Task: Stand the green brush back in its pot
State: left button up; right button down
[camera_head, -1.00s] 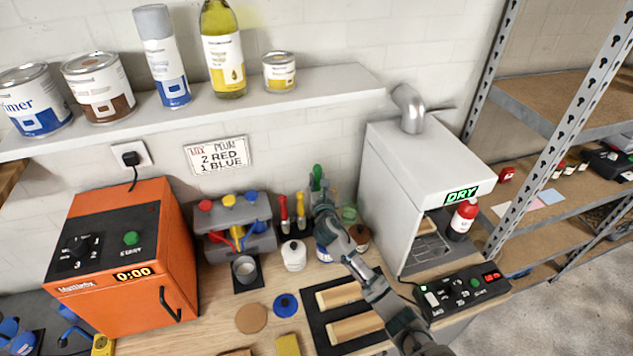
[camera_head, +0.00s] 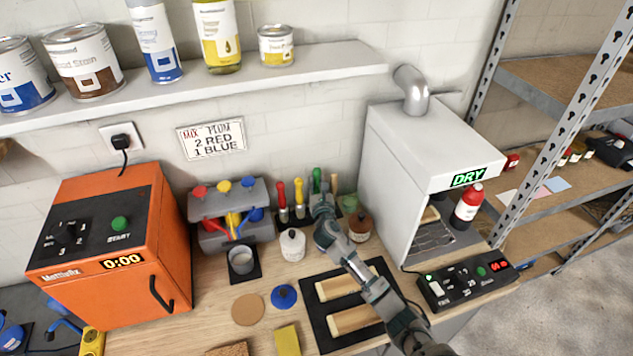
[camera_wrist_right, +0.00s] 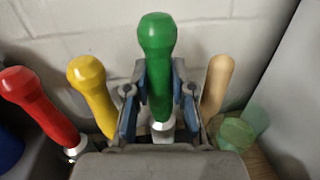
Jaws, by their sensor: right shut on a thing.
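The green brush (camera_head: 317,176) stands roughly upright, handle up, at the back of the bench in the head view. My right gripper (camera_head: 322,203) is shut on it; in the wrist view its fingers (camera_wrist_right: 158,105) flank the green handle (camera_wrist_right: 156,50), with a pale metal collar below. The brush stands in the row of handles, between the yellow brush (camera_head: 299,193) and a plain wooden handle (camera_head: 334,184). The brush's lower end and its pot are hidden behind my gripper, so I cannot tell how deep it sits. My left gripper is out of view.
The red brush (camera_head: 282,196) stands left of the yellow one. A white jar (camera_head: 292,245) and a brown jar (camera_head: 359,228) are close in front. The dryer box (camera_head: 400,180) stands right, the shelf (camera_head: 300,75) above. A black mat (camera_head: 313,299) with wooden blocks lies in front.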

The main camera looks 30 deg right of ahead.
jog(key=c, duration=0.9)
grip_release()
jog(key=shift+s+a+f, duration=0.1)
jog(key=shift+s+a, duration=0.05)
jog(key=shift+s, duration=0.2)
jog(key=v, duration=1.1)
jog(key=shift+s, duration=0.1)
